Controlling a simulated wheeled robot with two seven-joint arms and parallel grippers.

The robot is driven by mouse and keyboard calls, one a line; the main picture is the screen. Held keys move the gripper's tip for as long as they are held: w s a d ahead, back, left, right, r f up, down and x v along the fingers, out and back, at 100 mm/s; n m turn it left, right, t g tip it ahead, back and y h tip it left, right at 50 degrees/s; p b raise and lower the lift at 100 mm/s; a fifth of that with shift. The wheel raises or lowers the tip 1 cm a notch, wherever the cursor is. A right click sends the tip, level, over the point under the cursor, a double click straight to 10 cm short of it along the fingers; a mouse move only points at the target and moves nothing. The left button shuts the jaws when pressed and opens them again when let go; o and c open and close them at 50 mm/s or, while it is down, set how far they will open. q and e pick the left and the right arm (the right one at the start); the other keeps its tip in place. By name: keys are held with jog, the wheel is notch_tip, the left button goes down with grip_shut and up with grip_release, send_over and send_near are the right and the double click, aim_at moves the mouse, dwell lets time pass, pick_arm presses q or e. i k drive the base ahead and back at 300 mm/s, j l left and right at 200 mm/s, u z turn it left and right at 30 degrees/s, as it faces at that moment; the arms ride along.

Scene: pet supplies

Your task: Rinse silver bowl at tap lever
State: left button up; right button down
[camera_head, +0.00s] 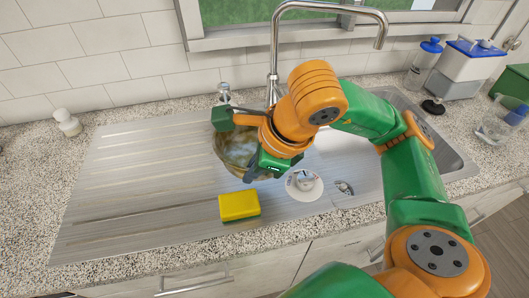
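The silver bowl (236,154) is at the left side of the sink area, its shiny inside showing brownish reflections. My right gripper (236,146) is over the bowl, with its fingers spread apart, one near the far rim and one near the near right rim. The wrist hides the bowl's right part, and I cannot tell whether the fingers touch it. The tall curved tap (274,55) stands behind my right wrist, its spout reaching right. A small metal fitting (224,93) stands behind the bowl; I cannot tell whether it is the lever. My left gripper is not in view.
A yellow and green sponge (239,205) lies in front of the bowl. The ribbed drainboard (140,190) to the left is clear. A white bottle (67,122) stands at far left. A blue-topped bottle (424,62) and a lidded box (466,62) stand at back right.

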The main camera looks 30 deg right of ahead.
aim_at(276, 87)
jog(key=l+z, duration=0.2)
jog(key=l, duration=1.15)
